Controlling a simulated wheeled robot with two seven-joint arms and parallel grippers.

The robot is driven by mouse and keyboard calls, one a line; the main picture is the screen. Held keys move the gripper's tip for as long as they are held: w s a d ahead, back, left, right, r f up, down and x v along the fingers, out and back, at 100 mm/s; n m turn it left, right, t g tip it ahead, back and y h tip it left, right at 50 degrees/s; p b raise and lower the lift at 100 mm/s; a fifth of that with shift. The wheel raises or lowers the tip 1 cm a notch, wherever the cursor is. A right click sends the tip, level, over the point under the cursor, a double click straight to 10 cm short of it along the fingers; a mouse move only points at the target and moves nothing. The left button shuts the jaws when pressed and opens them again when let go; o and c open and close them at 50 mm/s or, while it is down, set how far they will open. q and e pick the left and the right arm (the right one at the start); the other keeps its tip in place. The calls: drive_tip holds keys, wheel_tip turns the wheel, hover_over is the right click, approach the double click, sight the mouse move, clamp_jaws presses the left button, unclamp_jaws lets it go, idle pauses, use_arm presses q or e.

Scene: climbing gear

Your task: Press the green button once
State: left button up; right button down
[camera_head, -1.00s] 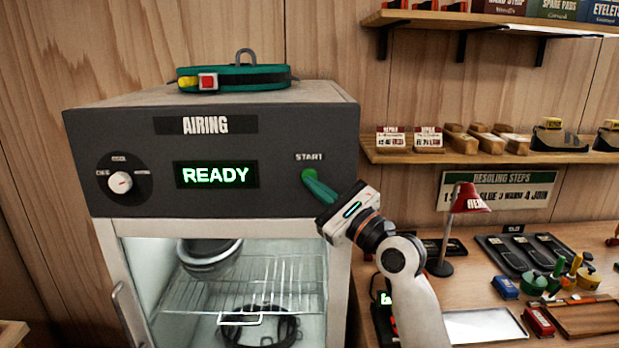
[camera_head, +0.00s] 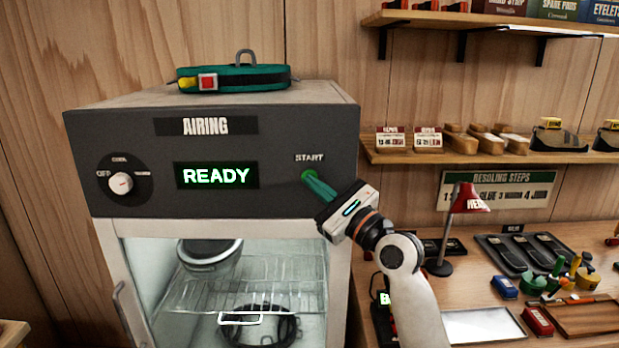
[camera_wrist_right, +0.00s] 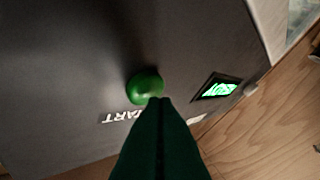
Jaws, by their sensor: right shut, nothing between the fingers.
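The green button (camera_head: 308,176) sits under the word START on the dark front panel of the airing cabinet (camera_head: 82,160). In the right wrist view the button (camera_wrist_right: 145,86) is a round green dome just beyond the fingertips. My right gripper (camera_head: 313,182) is shut and empty, its green fingers pointing at the button. In the right wrist view the fingertips (camera_wrist_right: 159,103) overlap the button's lower edge. I cannot tell whether they touch it. The display (camera_head: 216,175) reads READY in green. My left gripper is not in view.
A dial (camera_head: 121,183) is at the panel's left. A green harness belt (camera_head: 235,78) lies on top of the cabinet. To the right, a bench holds a red lamp (camera_head: 470,198), dark trays (camera_head: 521,252) and small tools. Shelves (camera_head: 470,153) hang above it.

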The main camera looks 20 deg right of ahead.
drive_tip(key=shift+w+d, duration=0.15)
drive_tip(key=shift+w, duration=0.25)
idle(0.5)
drive_tip(key=shift+s, duration=0.1)
drive_tip(key=shift+s+a+p, duration=0.25)
drive_tip(key=shift+s+p, duration=0.45)
drive_tip(key=shift+p, duration=0.1)
drive_tip(key=s+p, duration=0.1)
drive_tip(key=s, duration=0.1)
drive_tip(key=s+a+p, duration=0.1)
drive_tip(key=s+p, duration=0.1)
drive_tip(key=shift+s+a, duration=0.2)
drive_tip(key=shift+s, duration=0.2)
idle(0.5)
